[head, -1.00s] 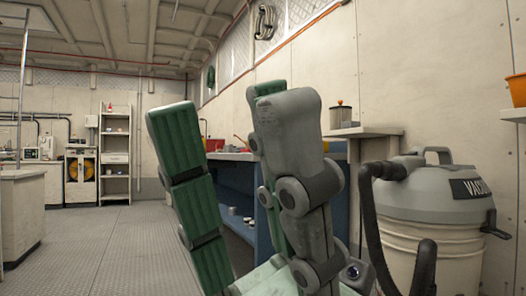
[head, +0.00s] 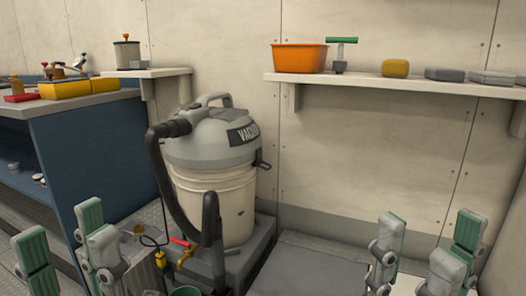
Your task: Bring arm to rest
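My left gripper (head: 66,240) is at the lower left of the head view, in front of the blue workbench. Its grey fingers with green pads stand upright and apart, with nothing seen between them. My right gripper (head: 424,240) is at the lower right, below the wall shelf and in front of the bare wall. Its fingers also point up and are spread, with nothing seen between them. The lower parts of both arms are cut off by the bottom edge.
A vacuum (head: 213,150) with a black hose stands on a low grey plinth (head: 250,262) between my grippers. A blue workbench (head: 85,160) is at the left. A wall shelf (head: 400,84) holds an orange bin (head: 299,58) and small items. A small shelf (head: 150,73) holds a canister.

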